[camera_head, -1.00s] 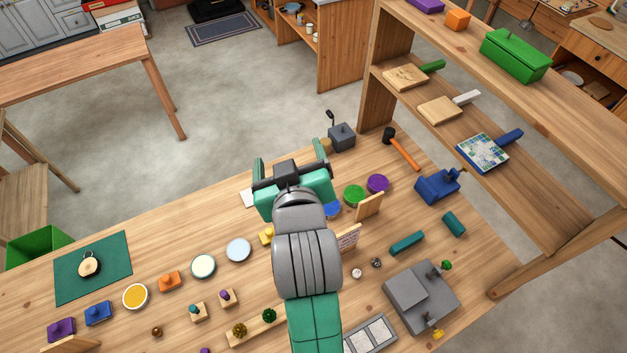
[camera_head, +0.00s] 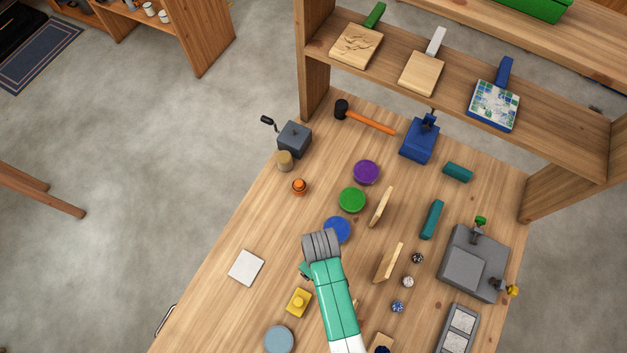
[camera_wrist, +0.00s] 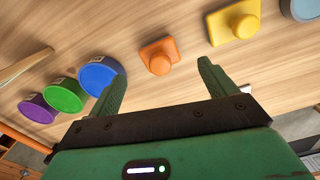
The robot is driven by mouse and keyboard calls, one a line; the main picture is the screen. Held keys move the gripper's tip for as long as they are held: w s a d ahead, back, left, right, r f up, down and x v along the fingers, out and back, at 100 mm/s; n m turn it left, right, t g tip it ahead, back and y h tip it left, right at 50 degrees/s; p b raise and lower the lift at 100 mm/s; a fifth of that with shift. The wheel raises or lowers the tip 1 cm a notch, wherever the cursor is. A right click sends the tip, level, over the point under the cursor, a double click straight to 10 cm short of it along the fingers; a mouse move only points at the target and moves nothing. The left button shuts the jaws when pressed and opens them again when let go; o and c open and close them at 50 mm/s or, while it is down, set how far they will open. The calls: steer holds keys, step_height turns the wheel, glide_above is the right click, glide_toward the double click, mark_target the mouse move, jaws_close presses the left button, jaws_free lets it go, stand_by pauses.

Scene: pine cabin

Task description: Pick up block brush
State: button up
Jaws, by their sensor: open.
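No thing in view can be named for certain as the block brush. The flat blocks with handles on the shelf are a carved wooden one with a green handle (camera_head: 356,45), a plain one with a white handle (camera_head: 421,73) and a mosaic one with a blue handle (camera_head: 493,104). My gripper (camera_wrist: 162,70) is open and empty in the wrist view. An orange knobbed block (camera_wrist: 159,55) shows between and beyond its fingertips, with a yellow knobbed block (camera_wrist: 234,22) to the right. In the head view my arm hides most of the gripper.
Blue (camera_head: 338,229), green (camera_head: 352,200) and purple (camera_head: 366,172) tins stand in a row. A hammer (camera_head: 366,121), a blue vise-like tool (camera_head: 419,140) and a grey box with a crank (camera_head: 294,139) lie beyond. Upright wooden boards (camera_head: 390,262) stand right of my arm.

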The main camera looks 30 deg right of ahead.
step_height(320, 180, down, 7)
steer(key=shift+f+b, duration=0.1)
steer(key=shift+b, duration=0.25)
steer(key=c, duration=1)
step_height(320, 180, up, 10)
steer(key=shift+r+p, duration=0.1)
steer(key=shift+p, duration=0.65)
steer(key=shift+c, duration=0.4)
